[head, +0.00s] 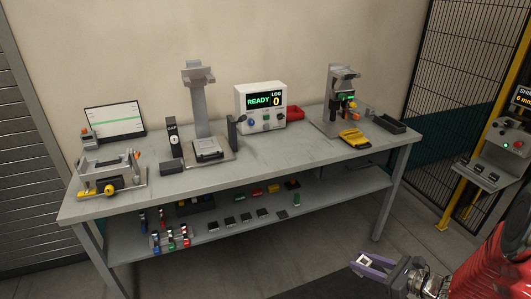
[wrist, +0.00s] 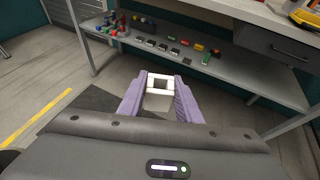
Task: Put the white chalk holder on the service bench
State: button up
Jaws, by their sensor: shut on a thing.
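The white chalk holder (wrist: 160,92) is a small white block with a square dark opening in its top. My gripper (head: 366,264) has purple fingers and is shut on it, one finger on each side. In the head view the holder (head: 365,259) shows small between the fingertips, over the floor at the lower right. The service bench (head: 280,153) is a long grey table against the wall, with a lower shelf. My gripper is in front of the bench, apart from it, near its right end. The wrist view shows the lower shelf (wrist: 222,72) ahead of the holder.
On the bench top stand a READY display box (head: 261,105), a grey stand (head: 197,110), a laptop (head: 115,119), a yellow meter (head: 354,138) and a dark tray (head: 388,123). The front middle of the top is clear. Small coloured parts sit on the shelf. A control post (head: 494,155) stands right.

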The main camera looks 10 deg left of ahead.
aim_at(289, 149)
jog(key=u, duration=1)
jog(key=i, duration=1)
jog(key=u, duration=0.1)
